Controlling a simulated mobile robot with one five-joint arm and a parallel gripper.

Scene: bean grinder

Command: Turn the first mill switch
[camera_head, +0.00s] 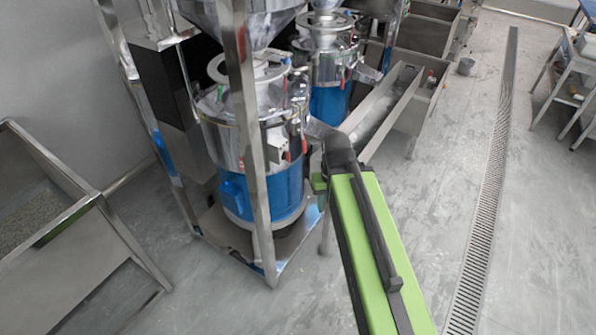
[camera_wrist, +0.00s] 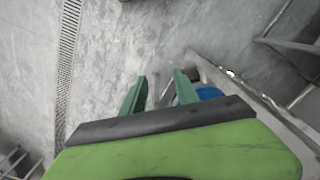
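The nearer mill (camera_head: 258,120) stands left of centre in the head view, with a steel upper body and a blue lower drum. A small grey box (camera_head: 278,146) with red bits beside it sits on its front side; I cannot tell for sure that it is the switch. A frame post partly covers the mill. My green arm comes up from the lower right, its end just right of the mill. A blue round part (camera_wrist: 200,94) lies just right of the right finger.
A second mill (camera_head: 328,90) stands behind the first. Steel posts (camera_head: 247,130) frame the near mill. A steel trough (camera_head: 385,115) runs behind my arm. A steel bin (camera_head: 60,220) is at left. A floor drain (camera_head: 485,200) runs along open floor at right.

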